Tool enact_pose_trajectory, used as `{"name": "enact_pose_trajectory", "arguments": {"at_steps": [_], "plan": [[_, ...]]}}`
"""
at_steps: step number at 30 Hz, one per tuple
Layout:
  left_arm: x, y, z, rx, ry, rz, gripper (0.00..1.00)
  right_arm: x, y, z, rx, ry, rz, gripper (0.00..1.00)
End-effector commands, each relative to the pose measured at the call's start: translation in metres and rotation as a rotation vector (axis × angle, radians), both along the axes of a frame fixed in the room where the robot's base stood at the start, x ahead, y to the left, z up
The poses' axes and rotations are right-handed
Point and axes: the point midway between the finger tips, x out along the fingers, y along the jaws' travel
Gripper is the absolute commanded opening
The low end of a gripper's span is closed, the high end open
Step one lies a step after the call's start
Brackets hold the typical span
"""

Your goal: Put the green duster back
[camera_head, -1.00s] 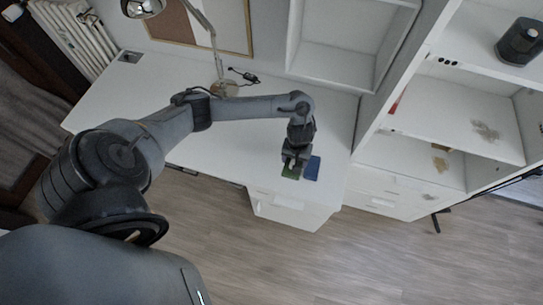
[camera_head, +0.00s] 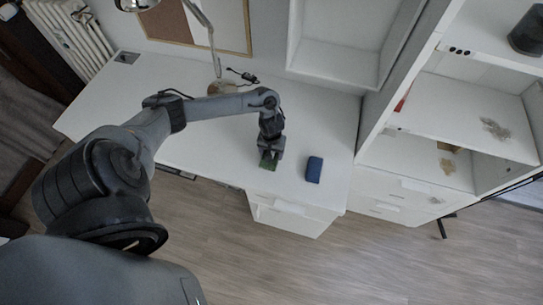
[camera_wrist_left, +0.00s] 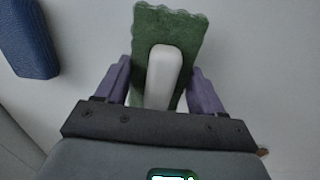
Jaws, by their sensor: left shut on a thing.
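The green duster (camera_head: 267,166) is in my left gripper (camera_head: 269,155), at the front part of the white desk. In the left wrist view, the green duster (camera_wrist_left: 147,32) has a wavy far edge and a pale grip on top. The purple fingers of my left gripper (camera_wrist_left: 163,85) are shut on it, one at each side. I cannot tell whether it touches the desk or is held just above it. A blue duster-like block (camera_head: 314,170) lies to its right, apart from it; the block (camera_wrist_left: 28,38) is also at the upper left of the wrist view. My right gripper is not in view.
The white desk (camera_head: 325,110) is mostly clear. A lamp (camera_head: 213,50) and a black cable (camera_head: 243,75) stand at the back. An open shelf unit (camera_head: 410,150) on the right has brown stains on its boards and a dark cylindrical object (camera_head: 527,32) above.

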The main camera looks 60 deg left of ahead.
Motion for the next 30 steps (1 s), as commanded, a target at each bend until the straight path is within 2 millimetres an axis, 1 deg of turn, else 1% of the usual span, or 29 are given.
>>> {"name": "enact_pose_trajectory", "arguments": {"at_steps": [1,3,6,18,19,23,24,30], "plan": [[0.000,0.000,-0.010,-0.001,0.002,0.001,0.40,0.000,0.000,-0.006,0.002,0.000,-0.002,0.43],[0.000,0.000,-0.020,-0.001,0.002,0.001,0.40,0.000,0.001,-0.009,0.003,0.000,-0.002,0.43],[0.000,0.000,-0.028,0.000,0.001,0.001,0.40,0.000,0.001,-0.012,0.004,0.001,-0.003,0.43],[0.000,0.000,-0.030,0.000,0.000,0.000,0.40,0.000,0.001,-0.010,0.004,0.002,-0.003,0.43],[0.000,0.000,-0.031,0.000,0.000,0.000,0.70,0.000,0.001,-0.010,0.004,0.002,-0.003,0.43],[0.000,0.000,-0.031,0.000,0.000,0.000,0.90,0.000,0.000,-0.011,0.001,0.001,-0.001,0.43],[0.000,0.000,-0.031,0.000,0.000,0.000,0.94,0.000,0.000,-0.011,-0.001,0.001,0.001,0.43],[0.000,0.000,-0.031,0.001,0.001,0.000,0.94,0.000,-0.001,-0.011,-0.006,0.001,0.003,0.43]]}}
